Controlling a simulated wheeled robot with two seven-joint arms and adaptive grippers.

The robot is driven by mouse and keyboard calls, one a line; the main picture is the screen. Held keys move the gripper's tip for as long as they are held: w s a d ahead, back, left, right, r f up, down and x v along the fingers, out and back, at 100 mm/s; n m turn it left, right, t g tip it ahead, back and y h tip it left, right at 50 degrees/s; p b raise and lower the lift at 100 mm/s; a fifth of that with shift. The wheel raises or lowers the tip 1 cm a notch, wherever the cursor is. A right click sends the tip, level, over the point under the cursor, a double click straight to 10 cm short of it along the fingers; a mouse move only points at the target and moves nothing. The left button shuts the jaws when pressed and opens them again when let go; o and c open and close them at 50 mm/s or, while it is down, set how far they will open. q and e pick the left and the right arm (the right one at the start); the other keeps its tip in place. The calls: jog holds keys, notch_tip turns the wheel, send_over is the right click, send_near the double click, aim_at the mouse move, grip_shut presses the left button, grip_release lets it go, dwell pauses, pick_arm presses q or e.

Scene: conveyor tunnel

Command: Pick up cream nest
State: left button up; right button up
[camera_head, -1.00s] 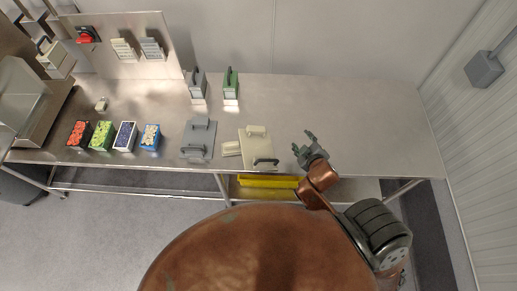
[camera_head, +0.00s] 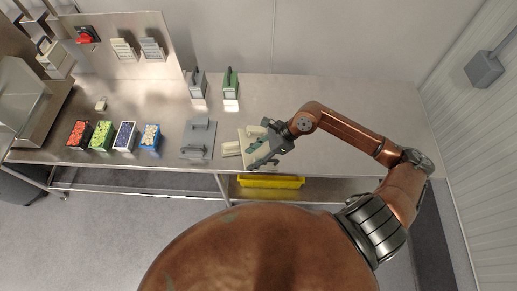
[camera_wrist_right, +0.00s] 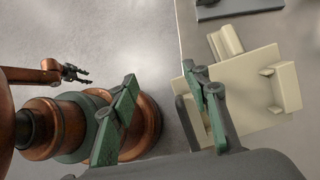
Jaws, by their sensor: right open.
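The cream nest (camera_head: 245,136) is a flat cream plate near the front edge of the table. Contact cannot be told. My left gripper (camera_wrist_right: 76,73) shows small in that view, its fingers apart.
A grey plate with handles (camera_head: 197,152) is farther left, then several filled boxes (camera_head: 127,136). Grey (camera_head: 197,88) and green (camera_head: 231,88) handled blocks stand behind. A yellow bin (camera_head: 270,182) is below. The right tabletop is clear.

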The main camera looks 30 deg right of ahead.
jog(key=d+f+h, duration=0.1)
jog(key=d, duration=0.1)
jog(key=d+f+h, duration=0.1)
jog(key=d, duration=0.1)
jog(key=d+f+n+g+h, duration=0.1)
jog(key=d, duration=0.2)
jog(key=shift+s+d+f, duration=0.1)
jog(key=shift+s+f, duration=0.1)
jog(key=shift+s, duration=0.15)
jog(key=shift+f+h, duration=0.3)
jog(key=shift+f, duration=0.05)
jog(key=x, duration=0.7)
jog(key=shift+r, duration=0.1)
grip_shut()
jog(key=shift+r, duration=0.1)
